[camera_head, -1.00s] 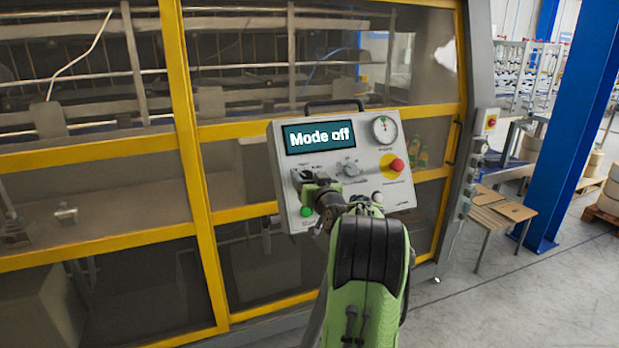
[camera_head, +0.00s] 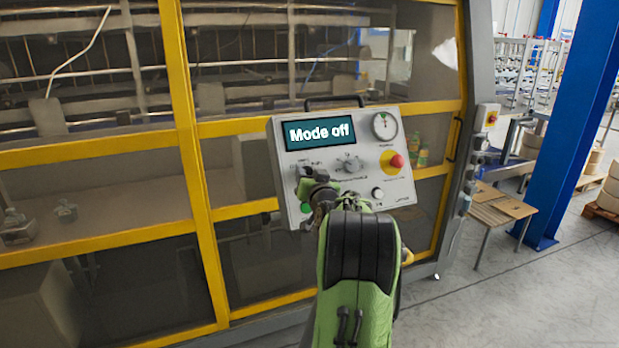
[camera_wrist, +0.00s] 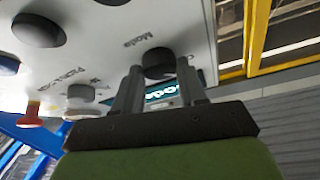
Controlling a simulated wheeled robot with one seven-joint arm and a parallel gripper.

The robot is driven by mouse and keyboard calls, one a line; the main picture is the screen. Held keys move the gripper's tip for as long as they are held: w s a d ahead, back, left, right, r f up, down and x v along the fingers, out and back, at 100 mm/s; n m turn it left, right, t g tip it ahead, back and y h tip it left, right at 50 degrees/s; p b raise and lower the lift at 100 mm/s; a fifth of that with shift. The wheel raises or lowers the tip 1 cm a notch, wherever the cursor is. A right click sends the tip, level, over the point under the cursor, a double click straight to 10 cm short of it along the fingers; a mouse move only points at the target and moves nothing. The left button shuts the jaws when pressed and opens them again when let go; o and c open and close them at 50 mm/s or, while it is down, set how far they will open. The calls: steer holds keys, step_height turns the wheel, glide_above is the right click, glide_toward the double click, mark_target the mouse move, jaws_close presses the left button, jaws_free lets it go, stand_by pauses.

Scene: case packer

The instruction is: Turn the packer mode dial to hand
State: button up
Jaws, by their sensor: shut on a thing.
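The control panel (camera_head: 366,143) is a light grey box on the packer's front. Its teal screen (camera_head: 320,134) reads "Mode off". In the wrist view, the mode dial (camera_wrist: 158,58) is a dark round knob beside the printed word "Mode". My gripper (camera_wrist: 160,82) has one finger on either side of it and is shut on it. In the head view, my gripper (camera_head: 312,180) is at the panel's left part, below the screen, and mostly hides the dial. The dial's pointer and the marks around it are too hidden or small to read.
A grey selector knob (camera_head: 350,165) sits right of my gripper. A red emergency stop (camera_head: 396,161) on yellow, a round gauge (camera_head: 385,126) and a green button (camera_head: 306,208) are also on the panel. Yellow-framed guard doors (camera_head: 190,150) stand behind it.

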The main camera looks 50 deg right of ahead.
steer(key=m+g+h, duration=0.1)
steer(key=m, duration=0.1)
steer(key=m+g, duration=0.1)
steer(key=m, duration=0.2)
steer(key=shift+w+a+m+g+h+b, duration=0.2)
steer(key=shift+m+g+h+b, duration=0.1)
steer(key=shift+h+b, duration=0.1)
steer(key=shift+r+m+g+h+b, duration=0.1)
steer(key=shift+m+g+h+b, duration=0.1)
steer(key=shift+m+g, duration=0.7)
steer(key=shift+r+m+g+h+b, duration=0.15)
steer(key=shift+m+g, duration=0.25)
steer(key=shift+m, duration=1)
steer(key=o, duration=1)
steer(key=shift+f, duration=0.1)
steer(key=shift+o, duration=0.2)
steer(key=shift+a, duration=0.1)
steer(key=b+v, duration=0.3)
steer(key=v, duration=1.2)
steer(key=shift+s+a, duration=0.2)
steer(key=shift+a, duration=0.1)
